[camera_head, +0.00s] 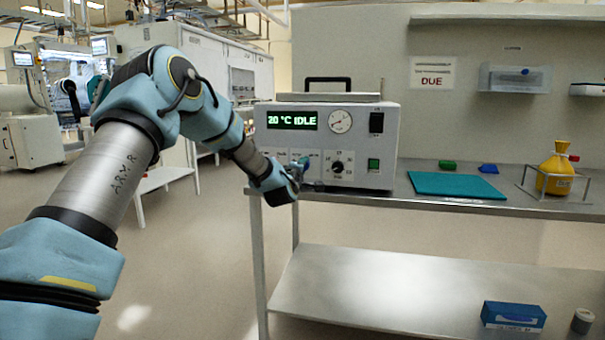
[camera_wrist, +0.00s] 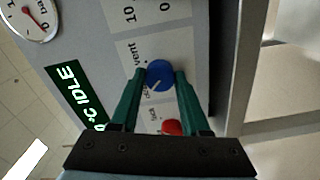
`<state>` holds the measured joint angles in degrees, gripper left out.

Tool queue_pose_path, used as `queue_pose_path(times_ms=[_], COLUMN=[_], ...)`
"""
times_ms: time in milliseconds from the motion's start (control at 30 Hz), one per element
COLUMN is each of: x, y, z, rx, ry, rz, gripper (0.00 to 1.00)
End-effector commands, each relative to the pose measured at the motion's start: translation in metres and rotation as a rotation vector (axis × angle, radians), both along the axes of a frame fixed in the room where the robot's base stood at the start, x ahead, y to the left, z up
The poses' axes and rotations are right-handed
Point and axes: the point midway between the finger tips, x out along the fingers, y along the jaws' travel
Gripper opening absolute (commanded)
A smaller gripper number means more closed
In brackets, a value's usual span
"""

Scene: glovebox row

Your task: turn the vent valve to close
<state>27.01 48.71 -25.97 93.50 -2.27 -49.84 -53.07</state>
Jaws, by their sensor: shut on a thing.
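The vent valve is a round blue knob (camera_wrist: 159,75) with a pale pointer line, beside the printed word "vent" on the grey front panel. In the wrist view my gripper (camera_wrist: 160,77) has its two green fingers on either side of this knob, shut on it. In the head view my gripper (camera_head: 297,172) is at the lower left of the grey instrument (camera_head: 370,158), and the knob is hidden there. A red knob (camera_wrist: 171,127) sits between the fingers nearer the palm.
The instrument shows "20 °C IDLE" and has a round gauge (camera_head: 340,121). It stands on a metal bench (camera_head: 400,200). A teal mat (camera_head: 456,185) and a yellow bottle (camera_head: 556,172) in a wire rack are to the right. A blue box (camera_head: 513,316) is on the lower shelf.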

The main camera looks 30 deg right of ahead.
Motion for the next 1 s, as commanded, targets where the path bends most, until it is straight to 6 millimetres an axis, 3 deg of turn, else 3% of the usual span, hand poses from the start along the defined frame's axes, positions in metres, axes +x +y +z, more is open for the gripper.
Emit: queue_pose_path(times_ms=[600, 633, 867, 1000], x=[0.0002, 0.0002, 0.0001, 0.0001], y=[0.0003, 0.0003, 0.0002, 0.0001], z=[-0.0005, -0.0005, -0.0004, -0.0003], rx=[-0.026, -0.026, -0.026, -0.026], ry=[0.027, 0.027, 0.026, 0.026], rz=[0.001, 0.001, 0.000, 0.000], gripper=[0.00, 0.49, 0.75, 0.76])
